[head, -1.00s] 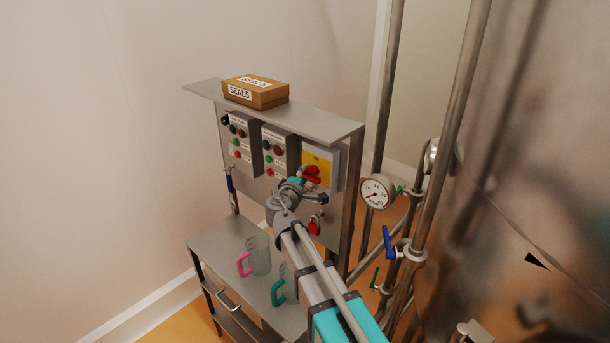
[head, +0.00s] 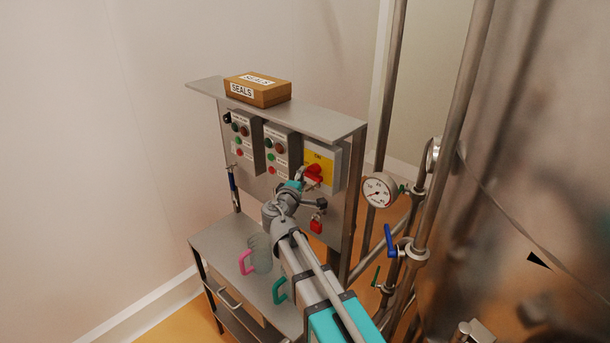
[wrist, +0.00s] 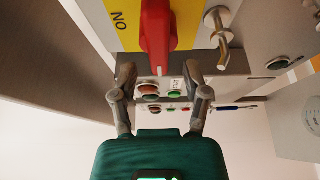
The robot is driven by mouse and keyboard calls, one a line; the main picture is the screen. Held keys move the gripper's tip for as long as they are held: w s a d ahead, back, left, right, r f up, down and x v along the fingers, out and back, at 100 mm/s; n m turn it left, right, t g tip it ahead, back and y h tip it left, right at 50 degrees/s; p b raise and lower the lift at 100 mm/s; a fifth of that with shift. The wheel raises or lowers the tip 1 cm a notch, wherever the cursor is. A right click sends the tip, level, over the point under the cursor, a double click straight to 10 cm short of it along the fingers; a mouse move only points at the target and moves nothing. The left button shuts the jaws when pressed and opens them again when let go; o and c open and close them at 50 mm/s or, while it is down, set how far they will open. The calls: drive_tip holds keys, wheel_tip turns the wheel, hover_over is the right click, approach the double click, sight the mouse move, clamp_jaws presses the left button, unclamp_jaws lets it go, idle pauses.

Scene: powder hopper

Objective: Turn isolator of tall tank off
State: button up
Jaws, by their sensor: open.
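The isolator is a yellow-faced switch box (head: 321,157) with a red rotary handle (head: 313,173), at the right of the panel in the head view. In the wrist view the red handle (wrist: 157,35) hangs from the yellow plate beside an inverted "ON" label. My gripper (wrist: 160,76) is open, its two fingers apart on either side of the handle's near end. I see no clear contact. In the head view my gripper (head: 309,190) is just below and in front of the handle, partly covering it.
Two button boxes (head: 243,138) (head: 274,150) sit left of the isolator. A red padlock (head: 317,223) hangs below it. A SEALS box (head: 257,90) stands on the top shelf. Jugs (head: 260,254) stand on the lower table. Pipes, a gauge (head: 379,191) and a large tank (head: 530,180) are at right.

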drive_tip(key=v, duration=0.9)
drive_tip(key=shift+d, duration=0.1)
drive_tip(key=s+d+f+m+g+h+b, duration=0.15)
drive_tip(key=d+f+m+g+b, duration=0.4)
drive_tip(key=d+f, duration=0.55)
drive_tip(key=s+d+f+m+g+h+b, duration=0.15)
drive_tip(key=d+f+m+g+b, duration=0.3)
drive_tip(key=d+f+b, duration=0.6)
drive_tip(key=s+d+f+m+g+y+b, duration=0.2)
drive_tip(key=s+f, duration=0.4)
drive_tip(key=f, duration=0.5)
drive_tip(key=s+d+f+m+g+y+b, duration=0.3)
drive_tip(key=s+f+g+y+b, duration=0.2)
drive_tip(key=f, duration=0.6)
drive_tip(key=shift+s+d+y+b, duration=0.3)
drive_tip(key=shift+s+y+b, duration=0.25)
drive_tip(key=shift+b, duration=0.5)
